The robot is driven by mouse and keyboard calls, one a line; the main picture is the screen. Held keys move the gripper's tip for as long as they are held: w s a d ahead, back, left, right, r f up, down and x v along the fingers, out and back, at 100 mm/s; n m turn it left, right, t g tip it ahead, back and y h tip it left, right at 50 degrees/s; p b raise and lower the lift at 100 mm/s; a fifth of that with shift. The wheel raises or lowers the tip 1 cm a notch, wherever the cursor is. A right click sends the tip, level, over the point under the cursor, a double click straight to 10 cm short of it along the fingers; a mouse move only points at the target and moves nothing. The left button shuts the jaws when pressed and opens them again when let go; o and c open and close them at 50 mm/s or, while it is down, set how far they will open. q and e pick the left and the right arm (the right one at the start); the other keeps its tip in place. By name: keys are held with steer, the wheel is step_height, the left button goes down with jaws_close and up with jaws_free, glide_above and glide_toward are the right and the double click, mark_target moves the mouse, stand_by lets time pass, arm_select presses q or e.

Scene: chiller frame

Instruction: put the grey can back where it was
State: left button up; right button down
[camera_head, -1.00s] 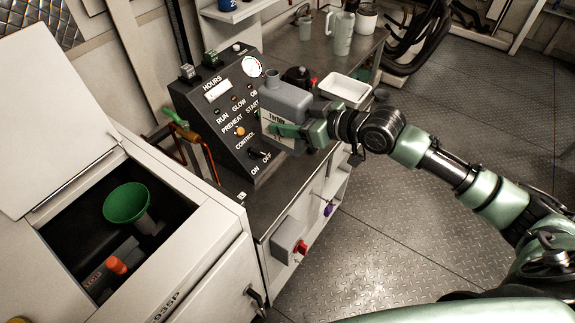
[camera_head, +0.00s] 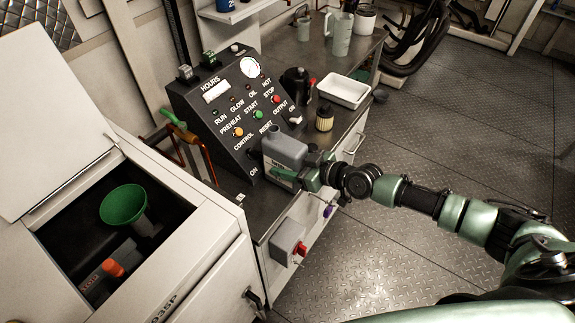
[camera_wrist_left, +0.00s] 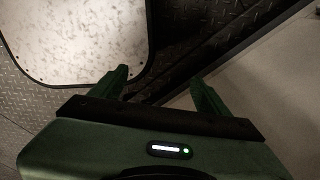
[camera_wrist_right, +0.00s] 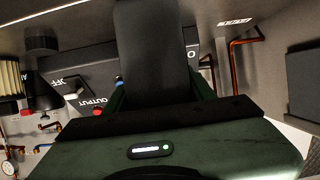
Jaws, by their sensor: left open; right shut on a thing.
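The grey can (camera_head: 285,150) is a boxy can with a short neck on top and a pale label low on its side. My right gripper (camera_head: 287,176) is shut on its lower part. The can is upright, in front of the lower right of the control panel, over the near part of the dark bench top. I cannot tell whether its base touches the bench. In the right wrist view the can (camera_wrist_right: 152,45) fills the space between the fingers. My left gripper (camera_wrist_left: 163,88) shows only in its wrist view, open and empty above the floor.
The sloped control panel (camera_head: 235,110) stands behind the can. A yellowish filter (camera_head: 325,117), a dark pot (camera_head: 297,84) and a white tray (camera_head: 343,91) are on the bench farther back. A green funnel (camera_head: 124,204) sits in the open white cabinet at left. A red-knobbed box (camera_head: 289,242) juts below the bench edge.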

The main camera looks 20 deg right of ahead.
steer(key=c, duration=0.5)
jaws_free()
steer(key=shift+f, duration=0.1)
steer(key=shift+s+r, duration=0.1)
steer(key=shift+r, duration=0.2)
steer(key=shift+b+v, duration=0.85)
steer(key=shift+v, duration=5.05)
